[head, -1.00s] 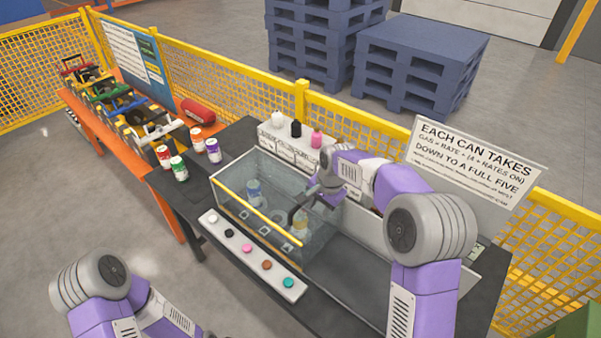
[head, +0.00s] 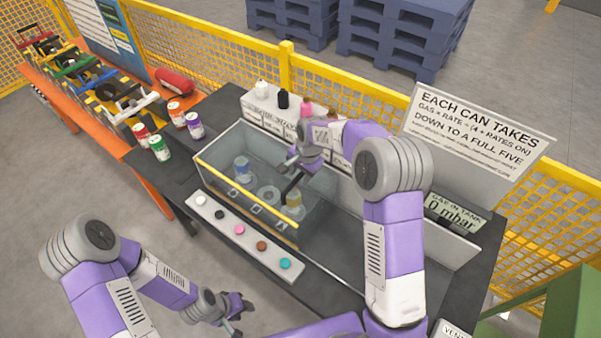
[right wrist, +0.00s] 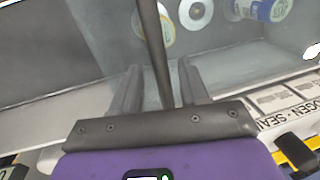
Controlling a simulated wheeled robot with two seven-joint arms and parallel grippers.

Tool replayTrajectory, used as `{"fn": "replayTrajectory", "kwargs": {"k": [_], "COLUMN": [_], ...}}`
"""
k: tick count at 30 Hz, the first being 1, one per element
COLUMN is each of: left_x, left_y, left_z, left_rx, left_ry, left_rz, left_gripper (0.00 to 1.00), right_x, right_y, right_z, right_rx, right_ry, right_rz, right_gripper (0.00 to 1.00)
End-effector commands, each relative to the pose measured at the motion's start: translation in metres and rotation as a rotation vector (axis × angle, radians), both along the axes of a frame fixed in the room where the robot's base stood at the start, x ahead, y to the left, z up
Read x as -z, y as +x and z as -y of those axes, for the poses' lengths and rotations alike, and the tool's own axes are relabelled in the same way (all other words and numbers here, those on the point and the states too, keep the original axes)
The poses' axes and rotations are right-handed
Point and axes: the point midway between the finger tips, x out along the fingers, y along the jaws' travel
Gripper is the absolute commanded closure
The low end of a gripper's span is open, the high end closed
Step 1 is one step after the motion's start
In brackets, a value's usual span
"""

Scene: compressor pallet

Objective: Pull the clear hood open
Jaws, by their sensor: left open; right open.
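The clear hood (head: 222,150) is a see-through box on the dark bench, with a yellow bar (head: 245,193) along its front top edge. It looks closed over a blue-and-white can (head: 242,170) and a yellowish can (head: 294,203). My right gripper (head: 290,190) is open at the hood's right part, behind the yellow bar; whether it touches the hood is unclear. In the right wrist view a dark rod (right wrist: 152,45) runs between the open fingers (right wrist: 158,85), with no clear grip on it. My left gripper (head: 240,312) is open and empty, low in front of the bench.
A white strip with coloured buttons (head: 240,232) lies before the hood. Several cans (head: 158,147) stand left of it. A white box with bottles (head: 270,115) is behind it. A sign (head: 480,130) and a gauge (head: 455,213) stand right. The bench right of the hood is clear.

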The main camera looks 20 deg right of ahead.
Motion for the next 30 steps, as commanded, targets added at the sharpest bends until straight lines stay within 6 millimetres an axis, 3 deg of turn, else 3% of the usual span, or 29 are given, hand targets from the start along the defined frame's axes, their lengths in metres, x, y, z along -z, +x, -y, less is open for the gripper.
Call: {"fn": "replayTrajectory", "kwargs": {"k": [6, 15, 30], "left_x": [0.0000, 0.0000, 0.0019], "left_y": [-0.0001, -0.0001, -0.0001], "left_z": [0.0001, 0.0001, 0.0001], "left_rx": [0.000, 0.000, 0.000], "left_ry": [0.000, 0.000, 0.000], "left_rz": [0.000, 0.000, 0.000], "left_gripper": [0.57, 0.57, 0.57], "right_x": [0.0004, 0.0001, 0.0003], "right_y": [0.0000, -0.0001, -0.0061], "right_z": [0.0000, 0.0000, 0.0083], "right_rx": [0.000, 0.000, 0.001], "right_ry": [0.000, 0.000, 0.001], "right_rz": [0.000, 0.000, -0.001], "right_gripper": [0.57, 1.00, 1.00]}}
